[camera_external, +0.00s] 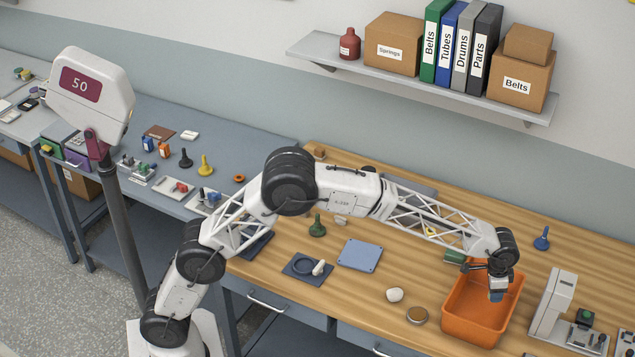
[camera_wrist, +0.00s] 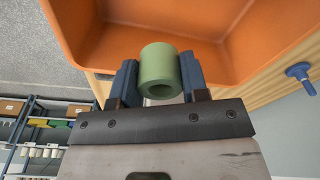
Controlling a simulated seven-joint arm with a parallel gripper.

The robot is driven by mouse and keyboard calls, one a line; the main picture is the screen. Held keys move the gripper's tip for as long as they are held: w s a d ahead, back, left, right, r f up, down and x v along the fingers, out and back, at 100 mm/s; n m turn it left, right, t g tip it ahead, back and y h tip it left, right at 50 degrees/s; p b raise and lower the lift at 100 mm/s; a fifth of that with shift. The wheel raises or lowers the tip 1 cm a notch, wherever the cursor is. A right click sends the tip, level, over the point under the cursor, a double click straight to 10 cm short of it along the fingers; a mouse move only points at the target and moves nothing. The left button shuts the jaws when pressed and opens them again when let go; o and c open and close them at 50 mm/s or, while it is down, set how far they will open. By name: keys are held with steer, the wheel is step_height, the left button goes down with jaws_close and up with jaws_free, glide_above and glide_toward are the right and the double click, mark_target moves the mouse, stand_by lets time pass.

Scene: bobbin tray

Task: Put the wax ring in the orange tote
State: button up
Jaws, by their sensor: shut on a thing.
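My gripper (camera_wrist: 159,84) is shut on a short, thick-walled green hollow cylinder (camera_wrist: 158,62), held between its two blue fingers with the open end facing the wrist camera. The pictures do not confirm that this is the wax ring. In the external view my gripper (camera_external: 497,294) points down over the orange tote (camera_external: 466,333), with the fingertips about level with its opening; the held piece is hard to make out there. The tote stands on the wooden bench, and its orange walls (camera_wrist: 90,35) fill the top of the wrist view. The tote's floor is partly hidden.
A white device (camera_external: 552,305) stands close right of the tote. A green block (camera_external: 455,257) and a blue knobbed piece (camera_external: 542,239) are behind. Bench around the blue plate (camera_external: 360,255) is partly clear.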

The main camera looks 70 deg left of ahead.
steer(key=shift+f, duration=1.15)
steer(key=shift+f, duration=0.15)
glide_above(486, 323)
steer(key=shift+s+a+f, duration=0.1)
steer(key=shift+s+f, duration=0.05)
steer(key=shift+f, duration=2.8)
steer(key=shift+f, duration=1.9)
steer(key=shift+f, duration=0.2)
steer(key=o, duration=1)
steer(key=shift+r, duration=0.2)
